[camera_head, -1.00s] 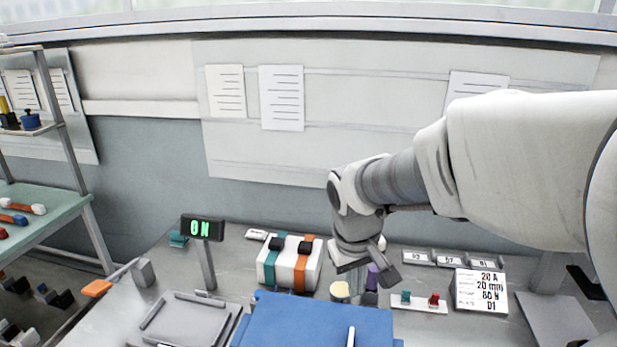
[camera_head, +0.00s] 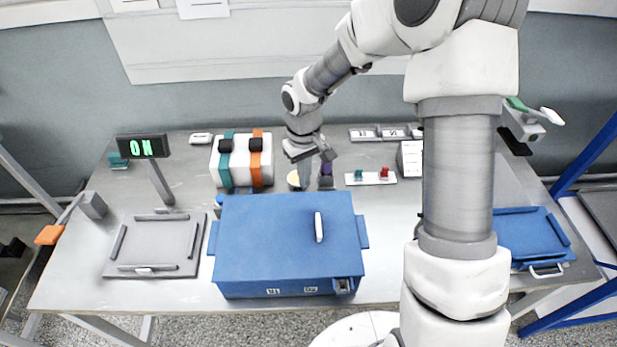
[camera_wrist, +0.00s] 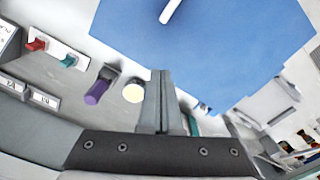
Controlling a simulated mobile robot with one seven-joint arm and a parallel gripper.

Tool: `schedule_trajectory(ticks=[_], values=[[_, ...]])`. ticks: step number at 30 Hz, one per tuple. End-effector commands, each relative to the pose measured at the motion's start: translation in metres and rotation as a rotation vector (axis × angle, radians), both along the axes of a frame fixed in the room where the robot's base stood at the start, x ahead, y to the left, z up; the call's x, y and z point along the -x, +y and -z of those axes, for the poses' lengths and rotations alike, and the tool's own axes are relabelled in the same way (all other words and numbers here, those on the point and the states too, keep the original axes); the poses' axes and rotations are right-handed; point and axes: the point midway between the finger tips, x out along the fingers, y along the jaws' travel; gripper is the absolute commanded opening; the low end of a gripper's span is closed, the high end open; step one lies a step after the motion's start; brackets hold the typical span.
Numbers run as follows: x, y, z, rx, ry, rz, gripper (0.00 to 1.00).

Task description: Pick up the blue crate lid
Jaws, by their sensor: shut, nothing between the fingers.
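The blue crate lid (camera_head: 265,235) lies flat on top of the blue crate (camera_head: 262,289) at the front middle of the table. A white bar handle (camera_head: 319,227) stands on the lid right of its centre. The lid also fills the upper part of the wrist view (camera_wrist: 215,50), with the handle (camera_wrist: 171,9) at its top edge. My gripper (camera_head: 312,190) is at the crate's far side, beyond the lid's back edge and apart from the handle. In the wrist view, my gripper's fingers (camera_wrist: 160,76) are together and empty, close to the lid's edge.
Behind the crate stand a white block with green and orange bands (camera_head: 241,165), a yellow disc (camera_head: 294,180) and a purple piece (camera_head: 327,172). A red and green switch strip (camera_head: 371,178) lies right of them. A grey tray (camera_head: 153,245) is left; a blue tray (camera_head: 528,238) is right.

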Motion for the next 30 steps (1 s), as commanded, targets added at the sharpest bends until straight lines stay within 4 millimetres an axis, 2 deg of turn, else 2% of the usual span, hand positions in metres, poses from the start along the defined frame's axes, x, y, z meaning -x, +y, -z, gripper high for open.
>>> schedule_trajectory(ticks=[3, 11, 12, 18, 30], values=[[0.002, 0.0, 0.026, 0.001, 0.006, -0.001, 0.0], [0.002, 0.0, 0.078, 0.0, 0.004, 0.0, 0.0], [0.007, -0.004, 0.073, 0.002, 0.002, 0.001, 0.0], [0.028, -0.015, 0.074, 0.002, 0.001, 0.0, 0.0], [0.036, -0.018, 0.075, 0.001, 0.0, 0.001, 0.0]])
